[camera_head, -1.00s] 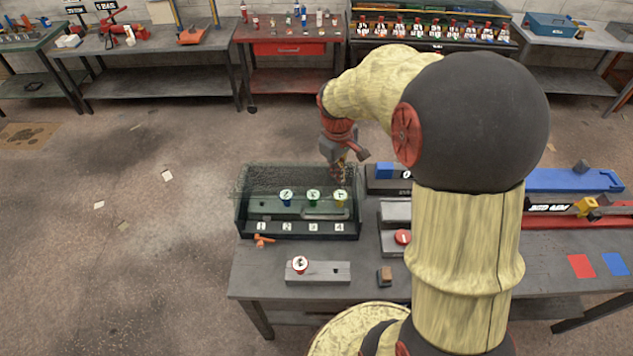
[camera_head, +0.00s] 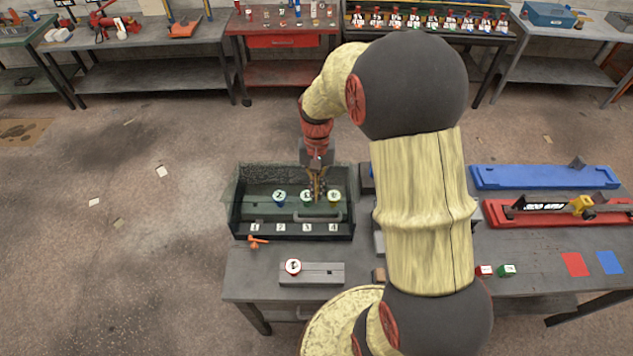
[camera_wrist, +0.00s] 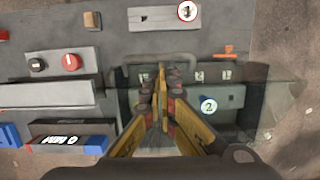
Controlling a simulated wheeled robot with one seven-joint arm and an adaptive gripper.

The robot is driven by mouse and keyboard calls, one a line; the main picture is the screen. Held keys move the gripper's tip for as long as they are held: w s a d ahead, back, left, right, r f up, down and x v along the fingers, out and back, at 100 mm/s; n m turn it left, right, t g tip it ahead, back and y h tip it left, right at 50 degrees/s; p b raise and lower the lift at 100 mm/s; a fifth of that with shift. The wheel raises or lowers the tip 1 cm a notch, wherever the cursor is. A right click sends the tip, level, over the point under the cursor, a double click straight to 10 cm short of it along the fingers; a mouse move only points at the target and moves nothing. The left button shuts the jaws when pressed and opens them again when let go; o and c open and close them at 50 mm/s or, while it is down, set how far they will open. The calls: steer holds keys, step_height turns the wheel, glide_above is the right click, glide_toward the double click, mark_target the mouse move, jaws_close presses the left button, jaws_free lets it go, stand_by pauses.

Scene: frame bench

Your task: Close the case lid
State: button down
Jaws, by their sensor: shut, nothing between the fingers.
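The case (camera_head: 292,233) is a dark green box on the bench with slots labelled 1 to 4. Its clear lid (camera_head: 250,185) shows as a translucent panel along the back, standing up; its exact angle is hard to tell. A bar handle (camera_head: 317,218) shows at the case's right half, and also in the wrist view (camera_wrist: 160,57). Blue (camera_head: 279,197), green (camera_head: 306,197) and yellow (camera_head: 334,197) numbered pieces stand inside. My gripper (camera_head: 317,198) is shut and empty over the right half of the case. In the wrist view its fingers (camera_wrist: 161,75) overlap the case; contact with the lid cannot be told.
A red piece marked 1 (camera_head: 293,266) sits on a grey block (camera_head: 325,273) in front of the case. An orange item (camera_head: 257,242) lies by the case's front left corner. Blue (camera_head: 545,178) and red (camera_head: 540,219) fixtures stand to the right.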

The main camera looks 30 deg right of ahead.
step_height(320, 180, down, 8)
steer(key=s, duration=0.1)
steer(key=shift+a+p, duration=0.35)
steer(key=shift+a, duration=0.05)
steer(key=shift+s, duration=0.1)
step_height(320, 180, down, 13)
steer(key=s+a+t+h+b, duration=0.1)
steer(key=s+t+b, duration=0.1)
steer(key=b, duration=0.8)
steer(key=shift+h, duration=0.3)
steer(key=shift+s+a, duration=0.1)
steer(key=shift+a, duration=0.05)
steer(key=shift+r, duration=0.15)
